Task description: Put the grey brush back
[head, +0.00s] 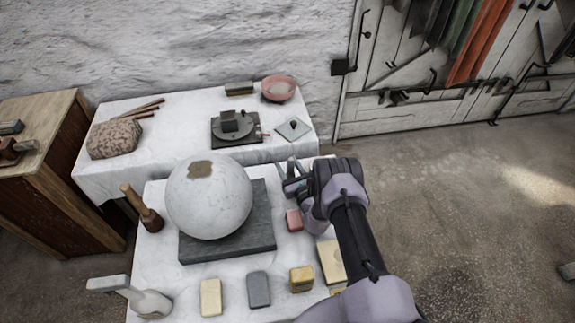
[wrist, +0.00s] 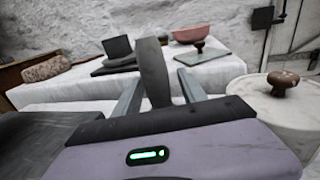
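My gripper (head: 291,172) is above the right side of the front table, near its back edge, to the right of the plaster sphere. In the wrist view its two pale fingers (wrist: 160,85) stand on either side of an upright dark grey, paddle-shaped thing, which I take to be the grey brush (wrist: 153,68). The fingertips appear closed on it. Its lower end is hidden behind the gripper body. In the head view the brush is too small and overlapped by the gripper to make out clearly.
The plaster sphere (head: 209,195) rests on a dark slab (head: 228,246). Several blocks, including a grey one (head: 258,289), line the front. A mallet (head: 143,208) stands left. The back table holds a turntable (head: 235,128) and pink bowl (head: 278,89). A white lidded drum (wrist: 288,103) is right of my gripper.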

